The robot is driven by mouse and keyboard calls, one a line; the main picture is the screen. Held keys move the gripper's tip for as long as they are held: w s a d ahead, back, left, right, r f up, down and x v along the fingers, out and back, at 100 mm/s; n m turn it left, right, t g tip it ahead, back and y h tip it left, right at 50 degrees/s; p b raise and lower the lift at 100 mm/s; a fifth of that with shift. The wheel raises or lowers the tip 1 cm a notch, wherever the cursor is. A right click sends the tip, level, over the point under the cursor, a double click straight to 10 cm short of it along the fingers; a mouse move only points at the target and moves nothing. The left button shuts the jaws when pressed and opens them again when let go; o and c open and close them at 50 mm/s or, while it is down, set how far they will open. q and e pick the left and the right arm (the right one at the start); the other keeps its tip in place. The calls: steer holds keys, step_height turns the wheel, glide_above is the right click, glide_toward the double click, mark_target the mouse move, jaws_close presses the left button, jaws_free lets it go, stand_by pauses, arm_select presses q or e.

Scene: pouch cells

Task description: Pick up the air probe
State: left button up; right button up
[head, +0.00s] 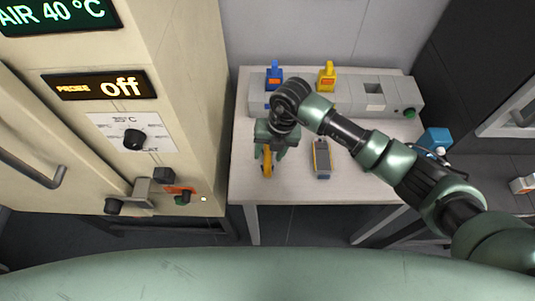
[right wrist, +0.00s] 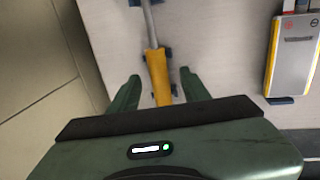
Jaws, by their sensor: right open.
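The air probe (right wrist: 157,70) has a yellow handle and a thin grey metal rod. In the right wrist view it lies between the two open fingers of my right gripper (right wrist: 160,78), on small dark blue supports, with clear gaps on both sides. In the head view the probe's yellow handle (head: 267,164) shows below my right gripper (head: 269,152), and its rod is hidden by the gripper and arm. My left gripper is not in view.
A grey-and-yellow handheld meter (head: 322,160) lies right of the probe. A long grey fixture (head: 346,92) with blue and yellow handled parts stands at the back of the table (head: 300,190). A beige chamber (head: 180,60) stands close on the left; its probe display (head: 100,86) reads "off".

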jaws_close()
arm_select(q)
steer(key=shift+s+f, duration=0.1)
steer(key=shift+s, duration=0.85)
